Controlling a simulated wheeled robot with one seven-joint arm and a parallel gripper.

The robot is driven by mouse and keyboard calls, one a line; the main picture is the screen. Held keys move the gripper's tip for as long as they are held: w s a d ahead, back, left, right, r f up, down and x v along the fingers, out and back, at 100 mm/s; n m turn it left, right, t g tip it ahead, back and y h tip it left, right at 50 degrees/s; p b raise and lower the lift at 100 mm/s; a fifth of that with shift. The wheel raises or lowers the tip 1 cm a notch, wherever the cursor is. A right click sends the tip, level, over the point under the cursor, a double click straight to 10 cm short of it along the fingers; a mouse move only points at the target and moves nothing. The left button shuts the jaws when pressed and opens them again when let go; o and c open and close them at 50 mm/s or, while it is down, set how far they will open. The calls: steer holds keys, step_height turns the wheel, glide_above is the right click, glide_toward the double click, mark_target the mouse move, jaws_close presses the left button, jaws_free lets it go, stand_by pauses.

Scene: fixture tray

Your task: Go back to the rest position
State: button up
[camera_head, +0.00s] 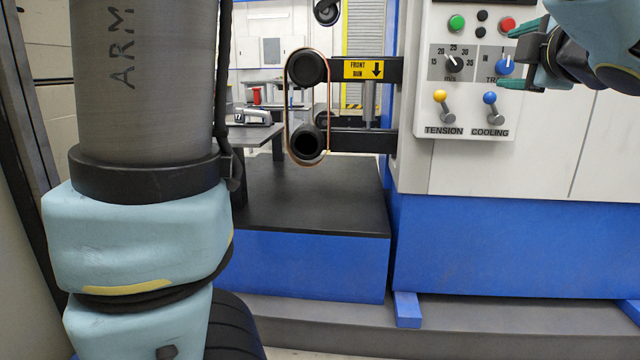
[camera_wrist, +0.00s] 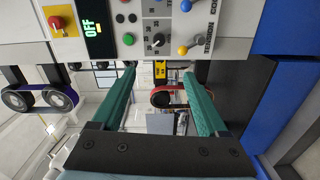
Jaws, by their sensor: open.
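My gripper (camera_head: 511,56) is at the upper right of the head view, in front of the control panel (camera_head: 425,100). Its two green fingers are apart, with the blue-and-white knob (camera_head: 504,65) showing between them. In the wrist view my gripper (camera_wrist: 159,70) shows both green fingers spread with nothing between them. The panel, with its knobs and levers, lies beyond the fingertips. I cannot tell from the head view how far the fingertips are from the knob.
The panel has a yellow lever (camera_head: 440,96), a blue lever (camera_head: 490,98), a green button (camera_head: 457,22) and a red button (camera_head: 507,24). A belt loop (camera_head: 289,110) runs around two black rollers to the left. The wrist view shows a display (camera_wrist: 97,32) reading OFF.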

steer(key=w+a+f+m+g+h, duration=0.25)
steer(key=w+f+m, duration=0.35)
steer(key=w, duration=0.4)
steer(key=w+a+f+m+g, duration=0.25)
steer(key=a+f, duration=0.25)
steer(key=f, duration=0.3)
steer(key=w+a+f+m+g, duration=0.1)
steer(key=a+f+m+g, duration=0.1)
steer(key=a+f+m, duration=0.35)
steer(key=s+a+f+m+g+y, duration=0.1)
steer(key=s+a+f+g+y, duration=0.15)
steer(key=s+a+f, duration=0.4)
steer(key=s+a+f+m+g+y, duration=0.15)
steer(key=a+f+g, duration=0.25)
steer(key=a, duration=0.5)
steer(key=s+a+f+g+y, duration=0.1)
steer(key=s+a+f+g, duration=0.2)
steer(key=s+a+f, duration=0.4)
step_height(320, 180, up, 34)
steer(key=w+p, duration=0.2)
steer(key=p, duration=3)
steer(key=shift+f, duration=0.25)
steer(key=shift+w+t+h, duration=0.1)
steer(key=shift+t+h, duration=0.15)
